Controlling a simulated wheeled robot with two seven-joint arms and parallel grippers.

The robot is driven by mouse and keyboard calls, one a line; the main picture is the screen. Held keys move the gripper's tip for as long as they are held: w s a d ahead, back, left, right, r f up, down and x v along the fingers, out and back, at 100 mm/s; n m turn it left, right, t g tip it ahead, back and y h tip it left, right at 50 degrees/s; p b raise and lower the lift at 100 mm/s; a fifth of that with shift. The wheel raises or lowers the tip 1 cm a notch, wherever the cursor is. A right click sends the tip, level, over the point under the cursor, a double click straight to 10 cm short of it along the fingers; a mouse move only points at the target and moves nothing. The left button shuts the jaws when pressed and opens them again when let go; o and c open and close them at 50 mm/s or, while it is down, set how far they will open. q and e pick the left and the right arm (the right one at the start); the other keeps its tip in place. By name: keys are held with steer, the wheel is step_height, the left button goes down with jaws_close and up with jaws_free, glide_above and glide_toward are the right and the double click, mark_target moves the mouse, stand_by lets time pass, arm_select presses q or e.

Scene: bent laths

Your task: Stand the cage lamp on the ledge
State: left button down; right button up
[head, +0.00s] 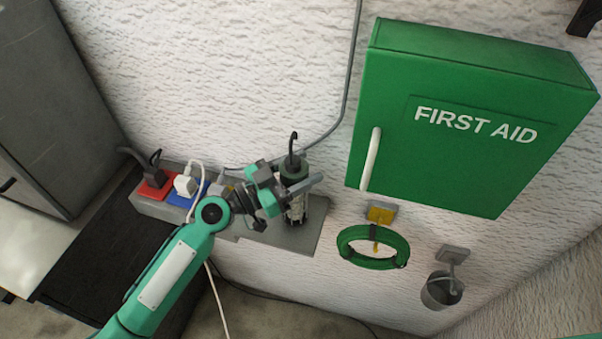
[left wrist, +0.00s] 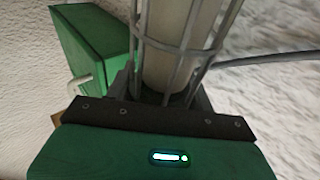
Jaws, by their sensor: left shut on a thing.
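The cage lamp (head: 296,208) is upright, with a green top, a black hook above it and a wire cage around a pale tube. My left gripper (head: 292,187) is shut on it, and its fingers and wrist hide part of it. In the left wrist view the lamp's cage and pale tube (left wrist: 182,45) rise between the fingers. The grey ledge (head: 305,240) runs along the wall, and the lamp's lower end is over its right part. I cannot tell whether the lamp touches the ledge. My right gripper is not in view.
Red (head: 153,187) and blue sockets with plugs fill the ledge's left part. A grey cable (head: 350,80) runs down the wall behind the lamp. The first aid cabinet (head: 460,120), a green hose coil (head: 372,262) and a small bucket (head: 440,292) hang at right.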

arm_select(q)
steer(key=shift+a+f, duration=0.1)
steer(key=shift+f, duration=0.7)
steer(key=c, duration=0.6)
jaws_free()
steer(key=shift+o, duration=0.2)
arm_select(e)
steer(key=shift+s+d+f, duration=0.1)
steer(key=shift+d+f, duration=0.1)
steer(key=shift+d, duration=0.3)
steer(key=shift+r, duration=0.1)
arm_select(q)
steer(key=shift+r, duration=0.25)
steer(key=b+v, duration=0.7)
steer(key=v, duration=0.5)
steer(key=shift+f, duration=0.2)
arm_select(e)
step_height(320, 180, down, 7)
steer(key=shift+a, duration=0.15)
